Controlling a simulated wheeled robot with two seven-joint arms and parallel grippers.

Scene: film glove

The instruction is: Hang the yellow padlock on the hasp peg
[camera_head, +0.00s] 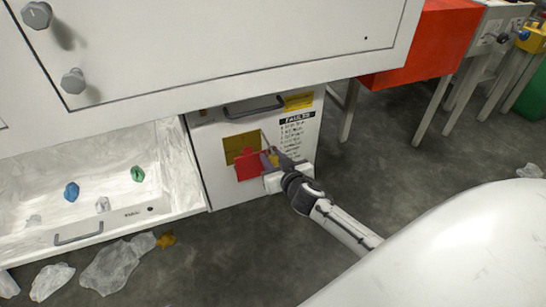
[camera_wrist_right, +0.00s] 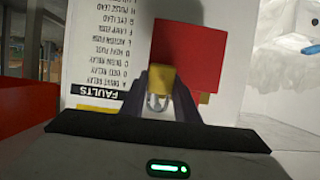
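The yellow padlock (camera_wrist_right: 162,77) sits between the fingers of my right gripper (camera_wrist_right: 160,88) in the right wrist view, its metal shackle (camera_wrist_right: 156,103) toward the lower side of that picture. The fingers look closed on its body. In the head view my right gripper (camera_head: 268,158) is in front of the white cabinet front (camera_head: 222,188), at the right edge of a red plate (camera_head: 248,168); a bit of the padlock (camera_head: 274,159) shows there. I cannot make out the hasp peg, nor whether the padlock touches the plate. My left gripper is not in view.
An olive-yellow panel (camera_head: 241,146) and a faults list (camera_head: 296,130) are on the cabinet front, under a dark handle (camera_head: 254,107). An open white drawer (camera_head: 110,232) with small coloured lumps is at left. Plastic bags (camera_head: 112,266) lie on the floor. A red box (camera_head: 425,45) stands at right.

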